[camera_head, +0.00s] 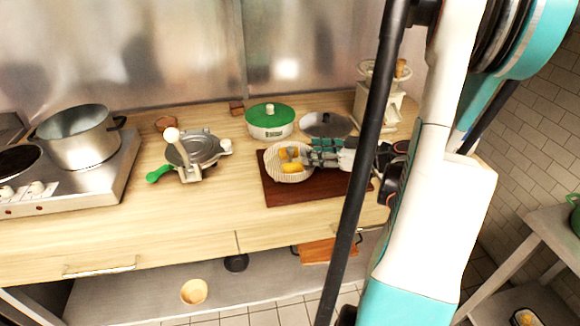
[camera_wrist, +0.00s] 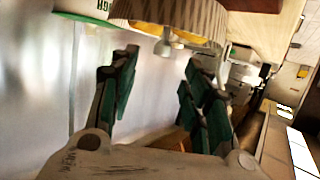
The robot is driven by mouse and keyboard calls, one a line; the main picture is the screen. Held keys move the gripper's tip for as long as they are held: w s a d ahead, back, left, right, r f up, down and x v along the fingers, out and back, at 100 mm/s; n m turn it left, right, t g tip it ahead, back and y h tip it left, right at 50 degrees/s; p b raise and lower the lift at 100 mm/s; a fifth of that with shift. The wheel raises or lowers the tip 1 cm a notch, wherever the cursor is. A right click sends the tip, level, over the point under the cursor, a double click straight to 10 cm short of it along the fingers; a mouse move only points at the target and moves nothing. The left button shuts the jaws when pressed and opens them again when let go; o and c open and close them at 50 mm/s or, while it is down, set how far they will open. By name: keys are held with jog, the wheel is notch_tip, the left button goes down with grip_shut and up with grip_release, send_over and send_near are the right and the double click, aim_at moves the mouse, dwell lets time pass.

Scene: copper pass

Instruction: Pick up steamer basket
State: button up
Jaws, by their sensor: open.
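The steamer basket (camera_head: 272,173) is a round, pale, ribbed dish with yellow-orange pieces (camera_head: 290,167) in it. It sits on a dark red-brown board (camera_head: 309,196) on the wooden counter. My gripper (camera_head: 311,155) reaches in from the right, with its green-padded fingers at the basket's right side. In the wrist view the basket's ribbed wall (camera_wrist: 180,14) shows at the top, just beyond the two spread fingers (camera_wrist: 160,62). The gripper is open with nothing held between its fingers. I cannot tell whether a finger touches the basket.
A green-lidded white pot (camera_head: 270,122) and a grey round lid (camera_head: 326,124) stand behind the basket. A metal press (camera_head: 196,150) with a green handle is to the left. A steel pot (camera_head: 78,138) sits on the stove. A cream grinder (camera_head: 377,106) stands at the back right.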

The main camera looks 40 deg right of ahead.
aim_at(293, 149)
jog(key=b+x, duration=0.1)
jog(key=x, duration=0.1)
jog(key=b+x, duration=0.1)
jog(key=x, duration=0.2)
jog(key=shift+w+a+f, duration=0.15)
jog(key=shift+a, duration=0.15)
jog(key=shift+w, duration=0.55)
grip_shut()
